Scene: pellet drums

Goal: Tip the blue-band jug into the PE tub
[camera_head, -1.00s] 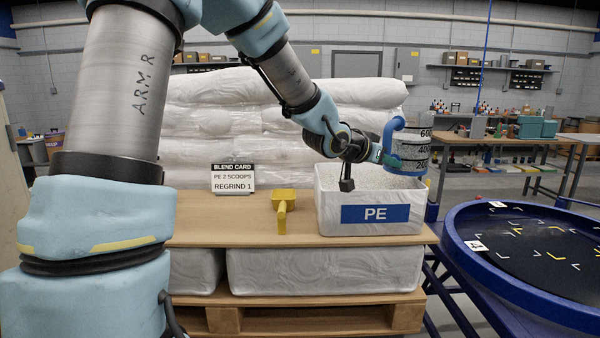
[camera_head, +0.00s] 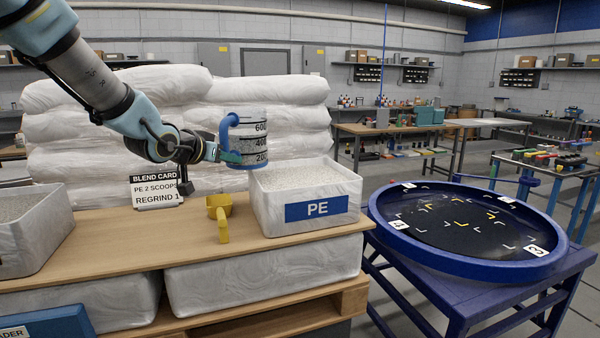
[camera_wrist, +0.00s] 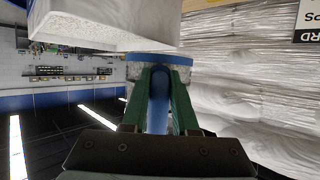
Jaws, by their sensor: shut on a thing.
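The jug (camera_head: 256,142) is clear with printed volume marks, a blue handle and a blue band at its base. It is upright. My gripper (camera_head: 229,157) is shut on the jug's handle; in the wrist view its green fingers (camera_wrist: 160,100) close around the blue handle, with the jug (camera_wrist: 160,61) just beyond. The white PE tub (camera_head: 317,210) stands on the board, filled with pale pellets. In the head view the jug's base overlaps the tub's back left rim; I cannot tell whether it is over the opening.
A yellow scoop (camera_head: 220,216) lies left of the PE tub. The blend card (camera_head: 156,191) stands behind it. Another white tub (camera_head: 30,240) is at the far left. Stacked white sacks (camera_head: 120,100) rise behind. A blue-rimmed round table (camera_head: 467,266) stands at right.

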